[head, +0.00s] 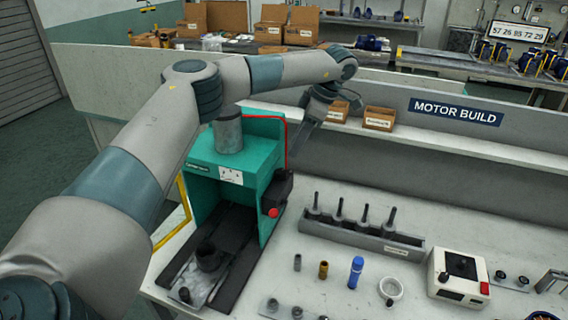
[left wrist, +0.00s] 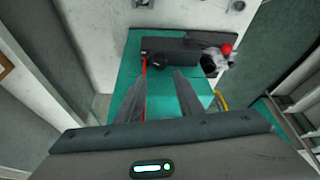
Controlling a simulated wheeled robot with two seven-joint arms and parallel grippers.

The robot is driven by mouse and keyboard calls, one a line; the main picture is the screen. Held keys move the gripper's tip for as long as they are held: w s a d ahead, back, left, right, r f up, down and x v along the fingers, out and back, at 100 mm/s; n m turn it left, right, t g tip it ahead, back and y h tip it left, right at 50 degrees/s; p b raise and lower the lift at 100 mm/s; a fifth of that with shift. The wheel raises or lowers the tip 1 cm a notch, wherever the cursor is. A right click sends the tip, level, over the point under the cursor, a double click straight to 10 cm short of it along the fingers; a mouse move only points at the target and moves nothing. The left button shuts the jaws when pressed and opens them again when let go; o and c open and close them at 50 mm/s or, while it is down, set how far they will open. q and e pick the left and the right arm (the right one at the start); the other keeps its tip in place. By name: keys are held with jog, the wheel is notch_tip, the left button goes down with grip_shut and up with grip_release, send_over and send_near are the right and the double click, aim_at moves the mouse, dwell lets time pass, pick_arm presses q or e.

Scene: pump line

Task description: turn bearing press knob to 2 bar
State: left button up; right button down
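The teal bearing press (head: 260,130) stands on the bench at centre left in the head view. A dark control box (head: 277,190) with a red button (head: 273,212) is on its right side. The knob's scale cannot be read. My right gripper is not in view.
A grey rack with several upright dark pins (head: 350,230) stands right of the press. A blue cylinder (head: 356,272), a white ring (head: 391,288) and a white box with a dark screen (head: 458,275) are on the bench. A red line (head: 286,140) runs down the press.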

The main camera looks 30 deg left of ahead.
aim_at(282, 171)
pick_arm(q)
jog(key=p+x, duration=0.3)
jog(key=x, duration=0.5)
jog(key=shift+f, duration=0.2)
jog(key=shift+x, duration=0.8)
jog(key=c, duration=0.8)
